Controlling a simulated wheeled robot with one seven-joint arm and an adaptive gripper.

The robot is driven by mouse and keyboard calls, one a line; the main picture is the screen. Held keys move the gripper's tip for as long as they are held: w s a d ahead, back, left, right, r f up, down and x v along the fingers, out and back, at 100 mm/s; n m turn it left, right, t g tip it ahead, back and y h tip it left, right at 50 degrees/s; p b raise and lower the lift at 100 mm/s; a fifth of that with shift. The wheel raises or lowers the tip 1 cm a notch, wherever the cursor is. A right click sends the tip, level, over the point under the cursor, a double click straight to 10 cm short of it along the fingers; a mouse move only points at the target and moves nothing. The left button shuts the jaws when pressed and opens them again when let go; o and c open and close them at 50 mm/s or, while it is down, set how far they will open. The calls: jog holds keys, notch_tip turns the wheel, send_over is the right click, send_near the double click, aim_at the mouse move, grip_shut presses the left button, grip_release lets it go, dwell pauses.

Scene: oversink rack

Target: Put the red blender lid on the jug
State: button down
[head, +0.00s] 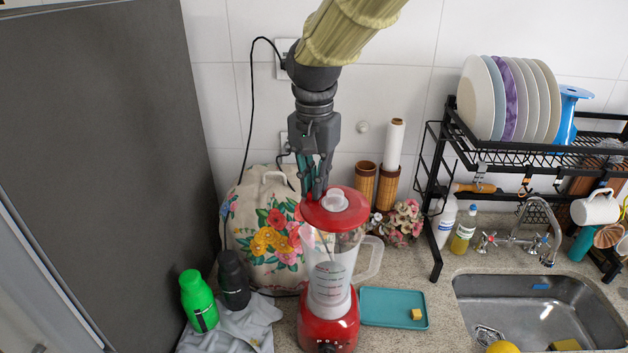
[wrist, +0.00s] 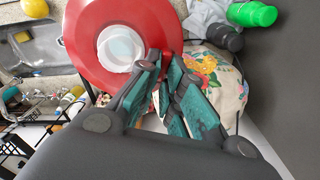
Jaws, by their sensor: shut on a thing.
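The red blender lid (head: 340,212) with its pale centre cap is at the mouth of the clear jug (head: 345,243). The jug stands upright on the red blender base (head: 328,330), with its handle to the right. My gripper (head: 313,192) comes down from above and is shut on the lid's rim at the back left. In the wrist view the lid (wrist: 85,35) is large, and my gripper (wrist: 168,62) meets its edge. The lid hides the jug's rim, so I cannot tell whether it rests flush or sits slightly above.
A floral cloth cover (head: 262,235) stands close behind left. Green (head: 198,300) and black (head: 234,280) bottles are at the left on a grey cloth. A teal tray (head: 390,308) lies right of the jug. The dish rack (head: 437,215) and sink (head: 535,305) are further right.

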jog(key=f, duration=0.1)
jog(key=w+f+b, duration=0.1)
jog(key=f, duration=0.1)
jog(key=shift+w+a+f, duration=0.1)
jog(key=shift+f, duration=0.4)
jog(key=shift+w+f, duration=0.15)
jog(key=shift+f, duration=0.3)
jog(key=shift+w+f, duration=0.1)
jog(key=shift+w, duration=0.15)
dwell(0.3)
jog(key=shift+s+f+p, duration=0.1)
jog(key=shift+f+p, duration=0.4)
jog(key=shift+f, duration=0.85)
dwell(3.2)
